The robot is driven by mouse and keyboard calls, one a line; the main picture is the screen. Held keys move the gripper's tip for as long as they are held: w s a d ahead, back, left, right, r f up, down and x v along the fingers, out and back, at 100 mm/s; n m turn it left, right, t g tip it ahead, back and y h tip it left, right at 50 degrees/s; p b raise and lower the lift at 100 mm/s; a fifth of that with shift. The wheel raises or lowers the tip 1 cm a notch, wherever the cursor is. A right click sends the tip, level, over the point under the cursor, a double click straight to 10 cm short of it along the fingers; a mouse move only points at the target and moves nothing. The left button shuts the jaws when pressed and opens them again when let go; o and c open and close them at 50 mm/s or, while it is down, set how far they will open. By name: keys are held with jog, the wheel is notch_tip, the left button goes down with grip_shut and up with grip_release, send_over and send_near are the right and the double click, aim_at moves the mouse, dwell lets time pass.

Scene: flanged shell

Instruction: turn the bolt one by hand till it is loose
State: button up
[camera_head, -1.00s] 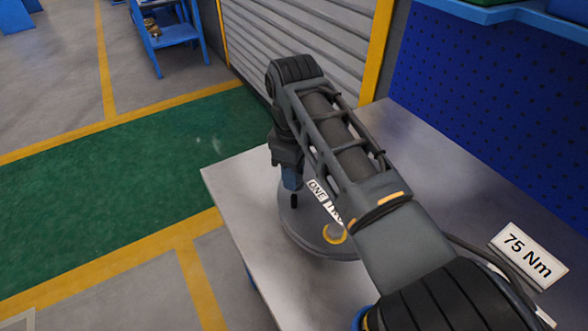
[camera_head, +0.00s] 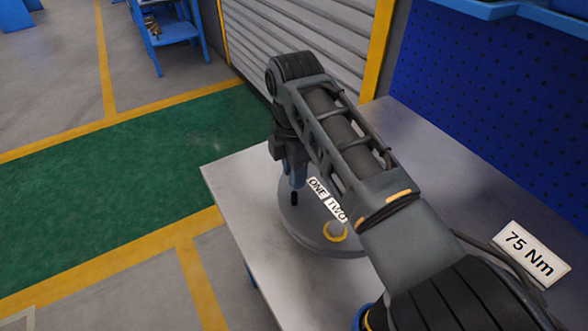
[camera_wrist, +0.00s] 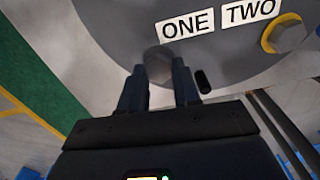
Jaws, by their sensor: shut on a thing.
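Bolt one is a grey hex head (camera_wrist: 158,60) on the round grey flange (camera_wrist: 100,22), beside the label ONE (camera_wrist: 188,24) in the wrist view. My gripper (camera_wrist: 158,78) points down with its two blue fingers on either side of that head, shut on it. In the head view my gripper (camera_head: 293,180) is over the flange's left part, and my arm and fingers hide bolt one there. The flange (camera_head: 300,232) lies on the grey bench.
Bolt two (camera_head: 336,230), with a yellow ring, is on the flange by the label TWO (camera_head: 336,210). A short black peg (camera_head: 294,198) stands close beside my fingers. A 75 Nm sign (camera_head: 530,254) is at the right. The bench top (camera_head: 240,180) is clear at left.

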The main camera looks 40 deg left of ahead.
jog(key=shift+s+d+f+n, duration=0.1)
jog(key=shift+f+n, duration=0.15)
jog(key=shift+n, duration=0.25)
jog(key=o, duration=1.1)
jog(key=shift+r, duration=0.1)
jog(key=shift+c, duration=0.2)
jog(key=shift+r+b, duration=0.55)
jog(key=shift+r, duration=3.4)
